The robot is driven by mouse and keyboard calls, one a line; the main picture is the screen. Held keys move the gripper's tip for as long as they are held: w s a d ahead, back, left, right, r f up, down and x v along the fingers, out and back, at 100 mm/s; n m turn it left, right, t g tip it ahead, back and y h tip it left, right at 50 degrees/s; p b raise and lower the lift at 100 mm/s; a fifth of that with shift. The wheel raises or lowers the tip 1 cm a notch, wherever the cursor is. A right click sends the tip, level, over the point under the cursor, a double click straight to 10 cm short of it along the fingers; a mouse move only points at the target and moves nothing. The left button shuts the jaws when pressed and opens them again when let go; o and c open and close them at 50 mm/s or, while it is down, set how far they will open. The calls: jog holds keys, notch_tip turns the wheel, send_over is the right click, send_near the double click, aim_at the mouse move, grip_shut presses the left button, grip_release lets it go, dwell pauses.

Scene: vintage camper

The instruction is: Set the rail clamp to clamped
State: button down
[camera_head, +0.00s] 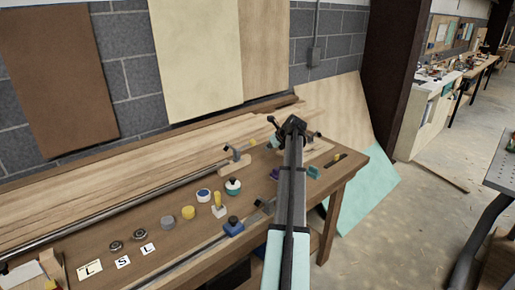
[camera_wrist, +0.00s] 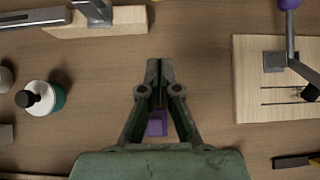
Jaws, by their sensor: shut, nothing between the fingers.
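My gripper (camera_head: 291,126) is over the right part of the workbench; its closed fingertips also show in the wrist view (camera_wrist: 160,66), with nothing between them. A metal clamp on a wooden block (camera_head: 235,163) sits beside the long rear rail, with a raised lever; part of it shows at top left of the wrist view (camera_wrist: 95,18). A wooden board with a metal lever and slots (camera_wrist: 275,88) lies right of my gripper, its purple knob (camera_wrist: 289,3) at the top edge. I cannot tell for certain which is the rail clamp. My arm hides part of the board in the head view.
A purple block (camera_wrist: 157,124) lies below my gripper's linkage. A teal-and-white jar (camera_wrist: 42,97) stands left. A blue clamp (camera_head: 233,227) sits on the front rail. Knobs and letter cards (camera_head: 122,262) line the bench's left. A black-and-yellow tool (camera_head: 334,160) lies right.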

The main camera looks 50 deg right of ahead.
jog(key=p+x, duration=0.3)
jog(key=x, duration=0.7)
jog(key=shift+w+d, duration=0.1)
jog(key=shift+w, duration=0.05)
jog(key=r, duration=0.1)
jog(key=r+p, duration=0.1)
jog(key=shift+w+r, duration=0.3)
jog(key=shift+w, duration=0.1)
jog(key=shift+w+r+p, duration=0.3)
jog(key=shift+r, duration=0.15)
jog(key=shift+d, duration=0.1)
